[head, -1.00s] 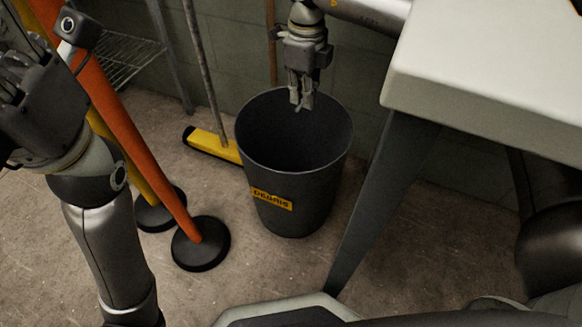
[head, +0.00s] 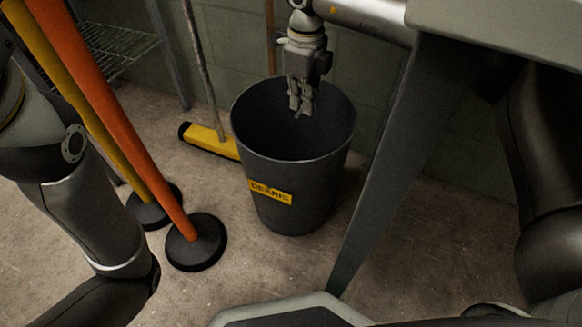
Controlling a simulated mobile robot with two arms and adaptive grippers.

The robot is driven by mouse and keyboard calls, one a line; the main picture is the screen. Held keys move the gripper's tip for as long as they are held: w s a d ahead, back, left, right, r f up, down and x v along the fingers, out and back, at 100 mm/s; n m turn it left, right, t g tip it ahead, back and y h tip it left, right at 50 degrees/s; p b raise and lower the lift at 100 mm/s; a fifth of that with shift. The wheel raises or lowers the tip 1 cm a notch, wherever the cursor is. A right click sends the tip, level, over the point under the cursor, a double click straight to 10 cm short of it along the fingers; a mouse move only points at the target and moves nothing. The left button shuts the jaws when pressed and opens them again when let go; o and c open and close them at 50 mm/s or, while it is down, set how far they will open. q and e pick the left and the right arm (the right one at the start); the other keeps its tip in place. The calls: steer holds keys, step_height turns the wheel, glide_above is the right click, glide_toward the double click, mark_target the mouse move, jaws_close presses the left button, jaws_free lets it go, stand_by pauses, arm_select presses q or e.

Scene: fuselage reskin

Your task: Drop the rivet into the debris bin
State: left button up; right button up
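The dark grey debris bin (head: 290,170) stands upright on the floor, with a yellow label reading DEBRIS on its front. My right gripper (head: 300,112) points down over the bin's mouth, its fingertips close together and overlapping the dark opening in the head view. I cannot tell whether the fingertips are above or below the rim height. No rivet can be made out; it is too small or hidden, and so is the bin's floor. My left gripper is out of view; only its arm shows at the left edge.
An orange pole and a yellow pole with round black bases (head: 195,243) stand left of the bin. A yellow broom head (head: 209,141) lies behind it. A wire shelf (head: 120,50) is at the upper left. A pale-topped table (head: 500,25) with a slanted dark leg (head: 385,170) is at the right.

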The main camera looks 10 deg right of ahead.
steer(key=o, duration=0.5)
step_height(320, 180, up, 12)
stand_by(0.4)
stand_by(0.3)
